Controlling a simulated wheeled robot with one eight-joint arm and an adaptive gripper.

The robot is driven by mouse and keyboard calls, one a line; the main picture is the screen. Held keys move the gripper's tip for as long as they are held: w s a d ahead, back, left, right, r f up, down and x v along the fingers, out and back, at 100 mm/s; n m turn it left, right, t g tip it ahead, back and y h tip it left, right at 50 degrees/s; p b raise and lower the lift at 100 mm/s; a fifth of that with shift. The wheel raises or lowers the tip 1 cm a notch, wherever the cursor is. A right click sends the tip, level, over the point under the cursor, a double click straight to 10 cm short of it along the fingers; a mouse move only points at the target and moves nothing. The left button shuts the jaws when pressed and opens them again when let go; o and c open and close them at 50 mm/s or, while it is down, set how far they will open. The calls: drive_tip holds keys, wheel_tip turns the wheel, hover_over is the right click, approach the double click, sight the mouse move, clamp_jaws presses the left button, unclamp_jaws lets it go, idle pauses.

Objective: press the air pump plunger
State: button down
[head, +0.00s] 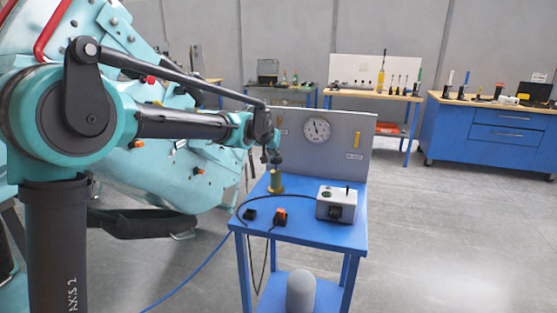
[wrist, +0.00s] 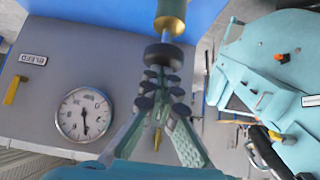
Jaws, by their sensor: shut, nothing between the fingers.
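My gripper (head: 268,148) is shut and empty, right above the knob. In the wrist view its fingertips (wrist: 161,78) point at the knob and overlap its edge; I cannot tell whether they touch.
A grey panel (head: 345,137) with a round gauge (head: 316,130) and yellow levers stands behind the pump. A teal coaster car (head: 160,165) is close on the left.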

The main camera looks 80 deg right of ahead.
drive_tip(key=v, duration=1.1)
drive_tip(key=shift+d+r, duration=0.3)
drive_tip(key=shift+r, duration=0.1)
idle(1.0)
wheel_tip(320, 180, up, 6)
drive_tip(key=shift+f, duration=0.25)
hover_over(274, 159)
wheel_tip(274, 159, down, 7)
drive_tip(key=shift+f, duration=0.1)
wheel_tip(274, 159, down, 2)
drive_tip(key=shift+f, duration=1)
